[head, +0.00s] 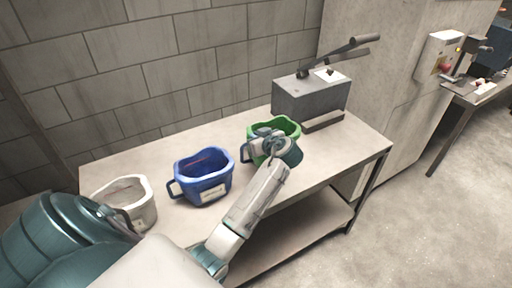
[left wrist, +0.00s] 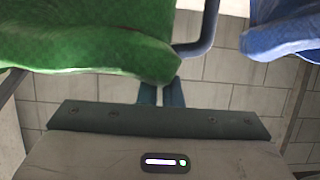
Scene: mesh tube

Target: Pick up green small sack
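The green small sack (head: 289,126) is a bucket-like container with a handle on its left side, at the right of the row on the table in the head view. Its green rim (left wrist: 90,50) fills the upper left of the left wrist view. My left gripper (head: 268,140) is at the sack's near side and covers part of it. In the left wrist view the two fingers (left wrist: 161,95) are close together with a narrow gap, and the green rim hides their tips. I cannot tell whether they hold the rim. My right gripper is not in view.
A blue sack (head: 205,178) stands left of the green one, and a white sack (head: 126,203) further left. A grey machine with levers (head: 311,98) stands behind the green sack. The table (head: 352,148) is bare at the right, with a wall behind.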

